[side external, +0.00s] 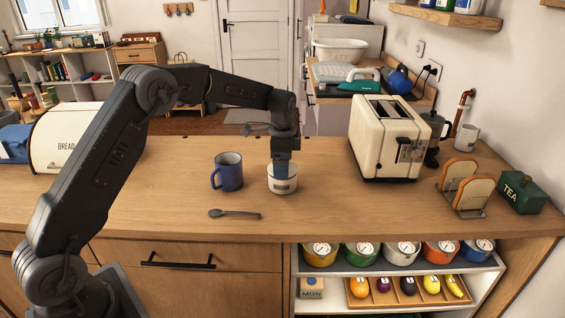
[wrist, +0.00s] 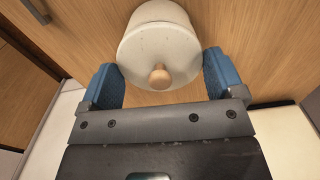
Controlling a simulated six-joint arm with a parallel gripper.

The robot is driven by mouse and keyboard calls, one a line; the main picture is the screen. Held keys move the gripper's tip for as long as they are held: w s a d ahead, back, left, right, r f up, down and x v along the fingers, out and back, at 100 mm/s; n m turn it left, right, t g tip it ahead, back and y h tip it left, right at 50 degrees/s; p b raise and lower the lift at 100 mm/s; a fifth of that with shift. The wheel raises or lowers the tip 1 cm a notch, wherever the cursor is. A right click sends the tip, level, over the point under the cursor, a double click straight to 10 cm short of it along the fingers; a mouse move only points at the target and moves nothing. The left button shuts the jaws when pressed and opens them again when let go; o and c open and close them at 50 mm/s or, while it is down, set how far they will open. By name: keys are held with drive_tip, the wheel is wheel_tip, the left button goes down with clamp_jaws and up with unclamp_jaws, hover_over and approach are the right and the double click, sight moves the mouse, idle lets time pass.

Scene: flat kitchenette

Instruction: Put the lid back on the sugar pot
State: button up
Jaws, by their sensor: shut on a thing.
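The sugar pot (side external: 283,187) is a small white pot with a dark label, standing on the wooden counter. Its pale round lid (wrist: 158,45) with a wooden knob (wrist: 160,77) shows in the wrist view, over the pot's body (wrist: 158,12). My gripper (side external: 281,171) points down at the top of the pot. A finger hides much of the pot's top in the side view. I cannot tell whether the lid touches the pot's rim.
A blue mug (side external: 228,172) stands just left of the pot, and a spoon (side external: 234,214) lies in front of it. A cream toaster (side external: 384,140) stands to the right, then a toast rack (side external: 464,190) and a green tea tin (side external: 521,193). The counter (side external: 345,215) in front is clear.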

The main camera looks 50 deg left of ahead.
drive_tip(key=o, duration=0.7)
drive_tip(key=shift+c, duration=0.2)
drive_tip(key=shift+r, duration=0.15)
drive_tip(key=shift+r, duration=3.35)
clamp_jaws()
drive_tip(key=shift+f, duration=0.15)
drive_tip(key=shift+f, duration=1.8)
drive_tip(key=shift+f, duration=0.35)
